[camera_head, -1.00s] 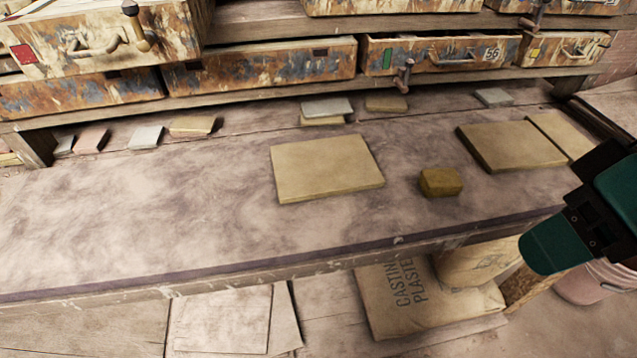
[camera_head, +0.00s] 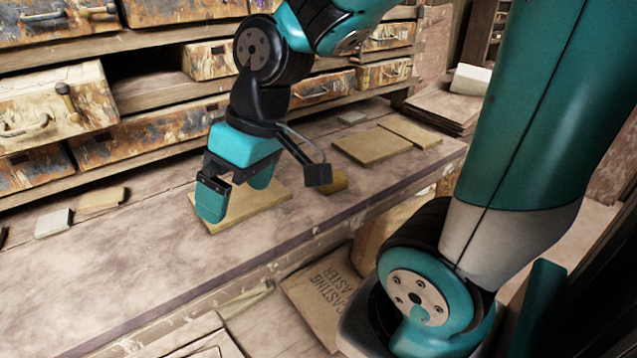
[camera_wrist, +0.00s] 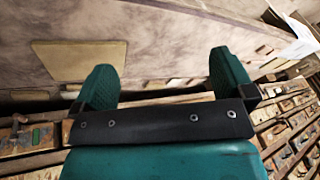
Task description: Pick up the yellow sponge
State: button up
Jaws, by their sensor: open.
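The yellow sponge (camera_head: 339,181) lies on the bench to the right of a large tan tile (camera_head: 262,203) in the head view. It is partly hidden behind the dark block on my wrist. My gripper (camera_head: 236,189) hangs over the large tile, to the left of the sponge and apart from it. Its teal fingers are spread, with nothing between them. In the wrist view my gripper (camera_wrist: 165,78) shows open and empty, and I cannot make out the sponge for certain.
Drawers (camera_head: 150,130) line the shelf behind the bench (camera_head: 130,265). Two flat tan tiles (camera_head: 370,145) lie further right. Small tiles (camera_head: 101,198) lie near the back left. A plaster bag (camera_head: 322,290) sits below the bench. The bench's left front is clear.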

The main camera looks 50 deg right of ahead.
jog(key=w+d+m+t+h, duration=0.2)
jog(key=w+d+m, duration=0.2)
jog(key=d, duration=0.9)
jog(key=m+h+p, duration=0.1)
jog(key=m+h, duration=0.2)
send_over(340, 180)
jog(key=a, duration=0.1)
jog(key=f, duration=1.1)
jog(key=shift+w+f, duration=0.3)
jog(key=shift+w, duration=0.05)
jog(key=shift+s+p+x, duration=0.15)
jog(key=shift+p+x, duration=0.15)
jog(key=shift+x, duration=1.25)
jog(key=shift+s+p+x, duration=0.15)
jog(key=shift+p+x, duration=0.15)
jog(key=shift+x, duration=1.3)
jog(key=c, duration=0.9)
